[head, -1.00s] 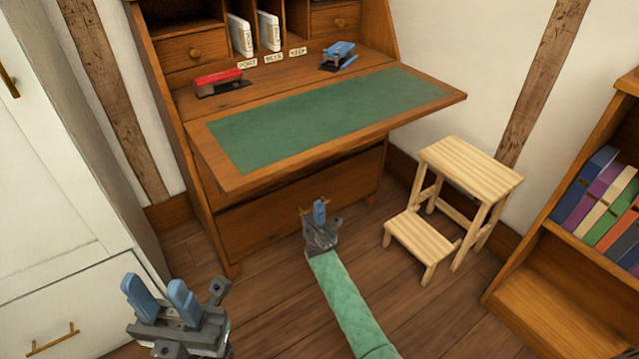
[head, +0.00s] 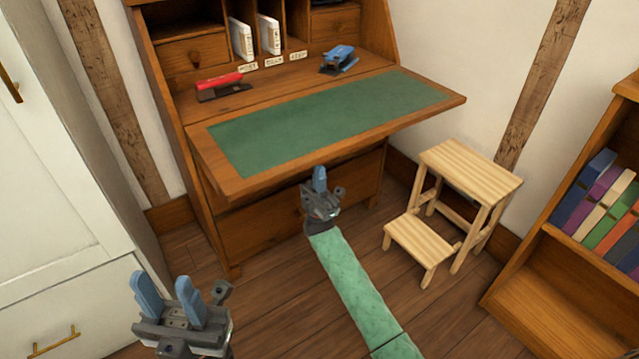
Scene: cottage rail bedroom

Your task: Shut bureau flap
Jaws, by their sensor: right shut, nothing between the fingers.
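The wooden bureau (head: 200,215) stands at the back. Its flap (head: 225,185) is open, lying about level and facing up with a green inset panel (head: 320,118). My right gripper (head: 320,176) is shut and empty. Its blue fingertips point up, just below the flap's front edge in the picture; I cannot tell whether they touch it. My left gripper (head: 180,285) is open and empty at the lower left, away from the flap, beside the white cabinet.
A wooden step stool (head: 470,172) stands right of the bureau. A bookcase (head: 560,255) is at the right, a white cabinet (head: 60,200) at the left.

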